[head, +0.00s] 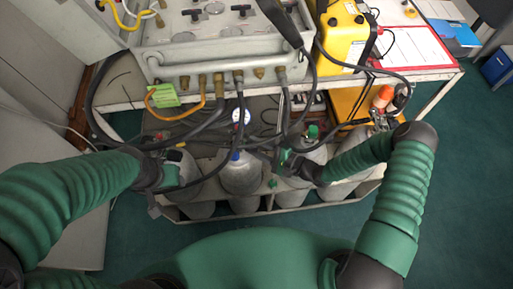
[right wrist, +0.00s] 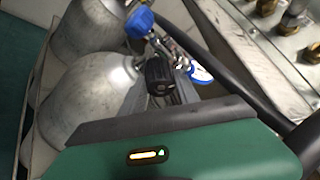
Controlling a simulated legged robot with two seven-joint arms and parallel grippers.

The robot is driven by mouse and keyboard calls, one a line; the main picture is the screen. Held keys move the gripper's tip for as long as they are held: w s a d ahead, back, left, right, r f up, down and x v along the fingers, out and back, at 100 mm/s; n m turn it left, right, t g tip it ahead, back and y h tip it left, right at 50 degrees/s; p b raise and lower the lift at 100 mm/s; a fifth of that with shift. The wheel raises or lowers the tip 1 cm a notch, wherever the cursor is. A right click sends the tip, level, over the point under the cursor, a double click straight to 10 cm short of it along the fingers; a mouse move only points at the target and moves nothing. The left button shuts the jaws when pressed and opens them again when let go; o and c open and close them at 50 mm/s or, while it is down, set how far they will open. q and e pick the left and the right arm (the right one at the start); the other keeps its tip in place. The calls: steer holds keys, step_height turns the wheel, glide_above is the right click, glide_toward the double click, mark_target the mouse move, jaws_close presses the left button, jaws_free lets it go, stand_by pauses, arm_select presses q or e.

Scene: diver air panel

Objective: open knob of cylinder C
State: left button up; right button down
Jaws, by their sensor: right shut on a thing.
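Several grey gas cylinders stand in a rack below the panel in the head view. One cylinder (head: 241,178) has a blue knob (head: 236,156), which also shows in the right wrist view (right wrist: 140,20). My right gripper (head: 284,161) is at the top of the cylinder (head: 310,156) to its right. In the right wrist view its grey fingers (right wrist: 150,92) are shut at a black knob (right wrist: 160,70), partly hidden by the gripper. No letter C is readable. My left gripper (head: 170,172) is at the leftmost cylinder (head: 187,172); its fingers are hidden.
A grey control panel (head: 215,50) with hoses stands above the cylinders. Black hoses hang close around both grippers. A yellow case (head: 343,35) and an orange knob (head: 382,96) are at right.

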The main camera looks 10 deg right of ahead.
steer(key=shift+s+f+n, duration=0.1)
steer(key=shift+n, duration=0.2)
stand_by(0.4)
steer(key=c, duration=1.2)
jaws_free()
steer(key=v, duration=1.6)
steer(key=shift+s+d+f, duration=0.15)
steer(key=shift+s+d, duration=0.1)
steer(key=shift+s, duration=0.1)
